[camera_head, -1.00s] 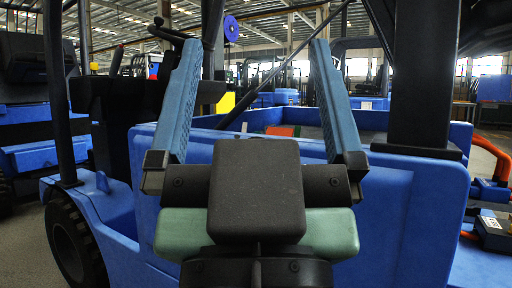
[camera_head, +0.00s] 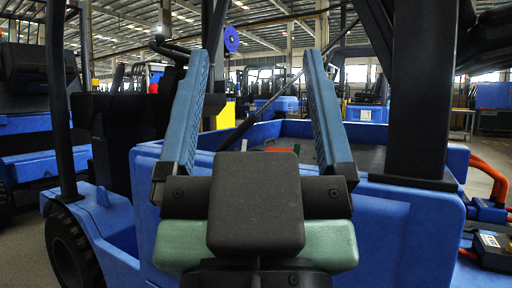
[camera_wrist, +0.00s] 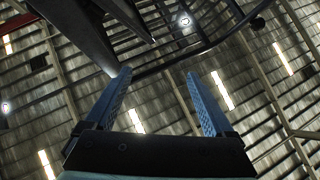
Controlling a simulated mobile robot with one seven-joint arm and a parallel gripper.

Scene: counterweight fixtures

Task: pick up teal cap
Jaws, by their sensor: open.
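I cannot make out a teal cap in either view. My gripper (camera_head: 257,62) points up in the middle of the head view, its two blue fingers wide apart and empty. In the wrist view my gripper (camera_wrist: 158,76) is also open, with only roof beams and lamps beyond its fingers. A small red-orange thing (camera_head: 278,150) shows inside the blue vehicle body behind my gripper. My wrist hides most of both.
The blue vehicle body (camera_head: 400,235) fills the space in front, with a dark post (camera_head: 418,90) at right and a black wheel (camera_head: 72,250) at left. Orange hoses (camera_head: 488,172) lie at far right. Another blue vehicle (camera_head: 30,160) stands left. Grey floor (camera_head: 25,250) shows at lower left.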

